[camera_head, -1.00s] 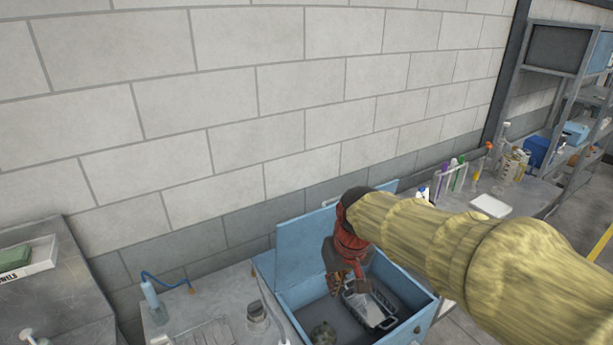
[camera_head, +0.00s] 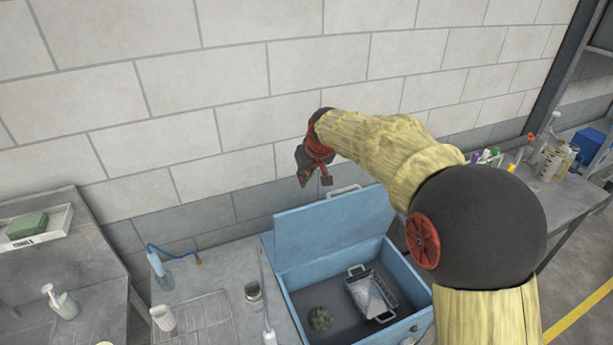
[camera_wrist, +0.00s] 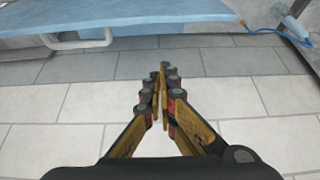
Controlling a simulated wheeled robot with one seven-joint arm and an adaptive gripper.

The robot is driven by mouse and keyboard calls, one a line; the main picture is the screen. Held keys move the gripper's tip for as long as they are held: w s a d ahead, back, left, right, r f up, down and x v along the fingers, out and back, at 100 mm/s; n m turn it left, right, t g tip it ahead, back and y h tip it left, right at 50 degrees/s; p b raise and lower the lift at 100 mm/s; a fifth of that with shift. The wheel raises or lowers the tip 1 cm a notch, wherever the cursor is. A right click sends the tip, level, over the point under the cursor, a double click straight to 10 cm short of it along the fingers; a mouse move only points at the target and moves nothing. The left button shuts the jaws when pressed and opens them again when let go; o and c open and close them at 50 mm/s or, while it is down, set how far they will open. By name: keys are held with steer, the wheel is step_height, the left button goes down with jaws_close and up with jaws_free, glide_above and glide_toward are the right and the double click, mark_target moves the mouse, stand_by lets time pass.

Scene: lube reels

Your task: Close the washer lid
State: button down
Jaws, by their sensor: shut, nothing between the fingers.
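The washer is a light blue box (camera_head: 408,278), and its lid (camera_head: 335,228) stands open and raised at the back, tilted toward the wall. A pale handle (camera_head: 344,190) shows at the lid's top edge. In the wrist view the lid (camera_wrist: 150,20) crosses the top, with its handle (camera_wrist: 78,40) at upper left. My gripper (camera_head: 303,180) is above the lid's top edge, near the wall and left of the handle. Its fingers (camera_wrist: 160,75) are together and empty, apart from the lid in the wrist view.
Inside the washer are a metal basket (camera_head: 370,295) and a round dark green part (camera_head: 320,319). Left on the bench are a bottle (camera_head: 160,272), a wire rack (camera_head: 205,320) and a small metal cup (camera_head: 253,292). The block wall (camera_head: 230,100) is close behind.

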step_height(320, 180, down, 6)
steer(key=p, duration=0.2)
steer(key=shift+s+f, duration=0.2)
steer(key=shift+s, duration=0.15)
steer(key=shift+d, duration=0.1)
stand_by(0.4)
